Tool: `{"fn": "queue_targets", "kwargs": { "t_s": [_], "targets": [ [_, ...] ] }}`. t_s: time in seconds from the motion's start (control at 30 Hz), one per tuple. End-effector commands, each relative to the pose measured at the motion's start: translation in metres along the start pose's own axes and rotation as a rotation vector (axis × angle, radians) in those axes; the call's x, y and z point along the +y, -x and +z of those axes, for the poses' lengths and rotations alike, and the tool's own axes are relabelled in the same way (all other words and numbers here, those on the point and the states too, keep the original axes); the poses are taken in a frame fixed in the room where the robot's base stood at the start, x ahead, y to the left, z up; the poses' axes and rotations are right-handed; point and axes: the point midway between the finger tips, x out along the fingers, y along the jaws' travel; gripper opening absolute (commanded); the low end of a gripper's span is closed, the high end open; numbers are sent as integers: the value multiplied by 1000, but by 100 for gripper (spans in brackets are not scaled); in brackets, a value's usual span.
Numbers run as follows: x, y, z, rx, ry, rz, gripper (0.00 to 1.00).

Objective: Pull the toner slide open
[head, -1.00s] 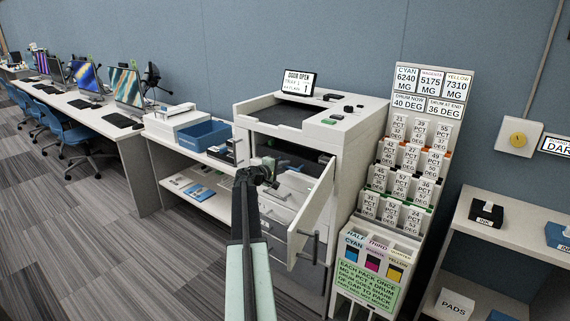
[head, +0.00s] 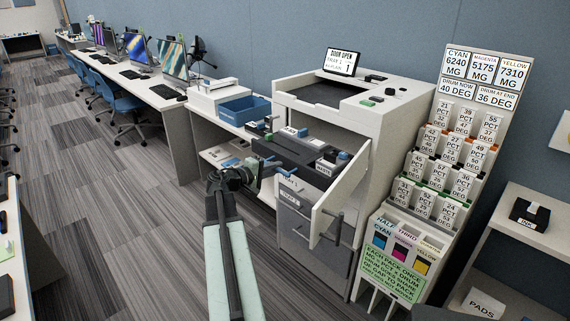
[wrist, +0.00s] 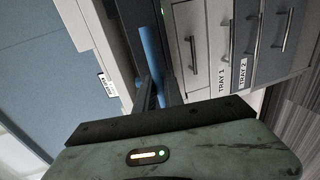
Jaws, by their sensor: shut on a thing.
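The printer (head: 355,115) stands with its front door (head: 335,200) swung open. The dark toner slide (head: 300,150) sticks out of its front opening, with blue parts and labels on top. My gripper (head: 256,175) is at the slide's front, shut on its blue handle (head: 268,166). In the wrist view the blue handle (wrist: 150,45) runs between my fingers (wrist: 158,92), which partly hide it. The inner part of the slide is hidden inside the printer.
Tray drawers (head: 300,205) lie below the slide. A blue bin (head: 245,108) sits on the desk to the left. A toner rack (head: 440,170) stands to the right. The open door is close to the right of my arm. Carpet (head: 130,230) to the left is clear.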

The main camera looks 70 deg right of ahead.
Motion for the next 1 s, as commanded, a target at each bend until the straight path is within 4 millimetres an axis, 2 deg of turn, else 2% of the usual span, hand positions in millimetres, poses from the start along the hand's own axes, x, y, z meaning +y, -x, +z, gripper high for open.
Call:
{"fn": "queue_targets", "kwargs": {
  "t_s": [0.2, 0.63, 0.67, 0.7, 1.0],
  "targets": [
    [-3, 13, 2, -6, -2, -1, 0],
    [-3, 14, 3, -9, -2, -2, 0],
    [-3, 14, 3, -8, -2, -2, 21],
    [-3, 14, 3, -8, -2, -2, 32],
    [-3, 15, 2, -6, -1, -1, 34]
  ]
}}
